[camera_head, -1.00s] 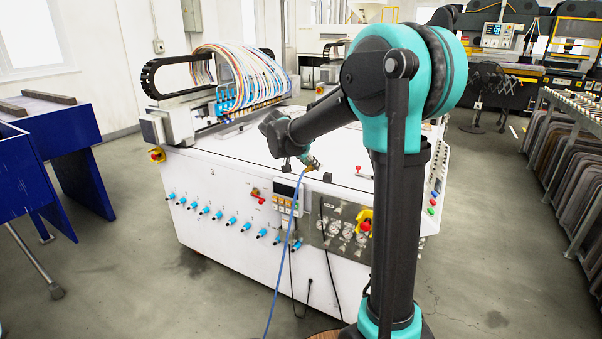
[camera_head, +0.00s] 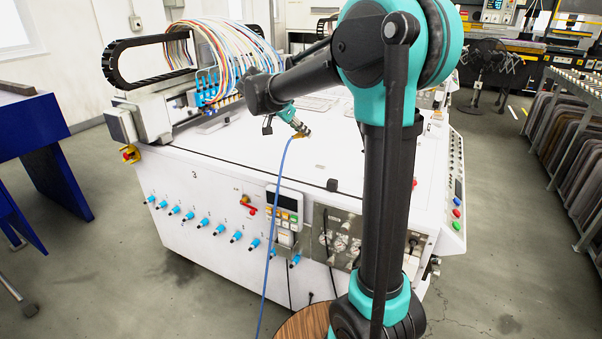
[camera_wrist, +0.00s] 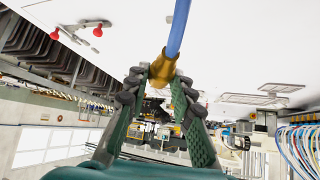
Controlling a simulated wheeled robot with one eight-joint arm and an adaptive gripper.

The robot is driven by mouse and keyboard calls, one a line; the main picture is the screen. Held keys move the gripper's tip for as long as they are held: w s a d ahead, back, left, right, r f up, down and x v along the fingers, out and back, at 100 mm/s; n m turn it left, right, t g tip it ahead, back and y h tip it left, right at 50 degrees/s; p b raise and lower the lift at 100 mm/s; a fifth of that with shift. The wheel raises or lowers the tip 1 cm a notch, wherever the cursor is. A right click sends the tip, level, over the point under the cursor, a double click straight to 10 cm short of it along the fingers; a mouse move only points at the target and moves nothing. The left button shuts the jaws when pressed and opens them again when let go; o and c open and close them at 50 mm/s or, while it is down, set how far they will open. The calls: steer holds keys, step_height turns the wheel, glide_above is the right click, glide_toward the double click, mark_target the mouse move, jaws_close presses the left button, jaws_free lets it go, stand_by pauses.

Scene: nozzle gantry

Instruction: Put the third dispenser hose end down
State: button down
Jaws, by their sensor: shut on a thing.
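My gripper (camera_head: 298,125) is shut on the brass hose end (camera_wrist: 161,68) of a blue hose. It hangs over the white top (camera_head: 350,150) of the gantry machine, and a gap to the top cannot be judged. The blue hose (camera_head: 273,225) runs from the brass end down past the machine's front. In the wrist view the blue hose (camera_wrist: 178,28) leaves the brass end upward in the picture, and both fingers lie along its sides. A row of blue fittings (camera_head: 203,222) lines the machine's front panel. The hose's far end is out of view.
The nozzle gantry (camera_head: 200,95) with its bundle of coloured hoses stands at the machine's back left. A control panel (camera_head: 284,205) sits on the front. A wooden round top (camera_head: 300,325) is by my base. The white top near my gripper is mostly clear.

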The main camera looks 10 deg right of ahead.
step_height(320, 180, down, 16)
steer(key=shift+r, duration=0.1)
stand_by(0.4)
steer(key=shift+f, duration=0.5)
steer(key=c, duration=1.3)
jaws_free()
